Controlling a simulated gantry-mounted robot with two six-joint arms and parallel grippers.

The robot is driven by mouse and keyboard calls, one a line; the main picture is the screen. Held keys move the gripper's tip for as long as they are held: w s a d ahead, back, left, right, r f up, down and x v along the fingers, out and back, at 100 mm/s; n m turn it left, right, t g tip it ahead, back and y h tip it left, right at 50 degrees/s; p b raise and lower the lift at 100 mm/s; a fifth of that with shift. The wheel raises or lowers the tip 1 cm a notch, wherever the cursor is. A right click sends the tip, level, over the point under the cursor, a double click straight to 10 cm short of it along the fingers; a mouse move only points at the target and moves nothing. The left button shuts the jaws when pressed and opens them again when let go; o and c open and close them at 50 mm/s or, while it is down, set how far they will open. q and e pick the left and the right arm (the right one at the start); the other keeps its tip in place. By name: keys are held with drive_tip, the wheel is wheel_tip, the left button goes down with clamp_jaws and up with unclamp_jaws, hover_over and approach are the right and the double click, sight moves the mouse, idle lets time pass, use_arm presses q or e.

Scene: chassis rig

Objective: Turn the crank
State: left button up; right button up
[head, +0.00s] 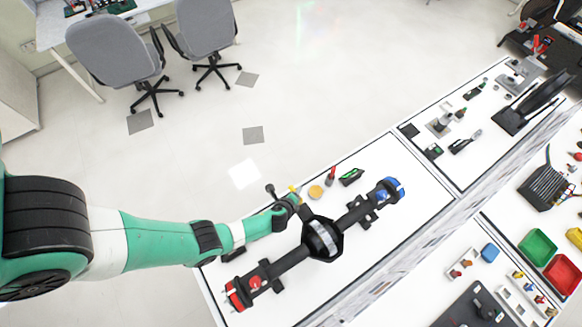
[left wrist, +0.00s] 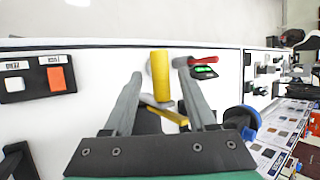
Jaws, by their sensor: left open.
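My left gripper (head: 290,196) is above the far side of the bench, beside the dark axle assembly (head: 322,238). In the left wrist view its two grey fingers (left wrist: 160,82) are spread apart. A yellow cylindrical grip (left wrist: 160,75) shows between them, with a visible gap on each side. A second yellow bar (left wrist: 166,113) and a grey piece lie lower between the fingers; these look like crank parts, but their joint is partly hidden. In the head view a small yellow part (head: 294,189) shows at the gripper. My right gripper is not in view.
The axle has a red hub (head: 238,293) and a blue hub (head: 391,190). A round yellow-orange thing (head: 315,192), a red-handled tool (head: 331,176) and a green-and-black item (head: 351,177) lie close by. A dark switch box (left wrist: 38,78) stands left in the wrist view.

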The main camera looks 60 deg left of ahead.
use_arm(q)
drive_tip(key=v, duration=0.7)
drive_tip(key=shift+r, duration=0.1)
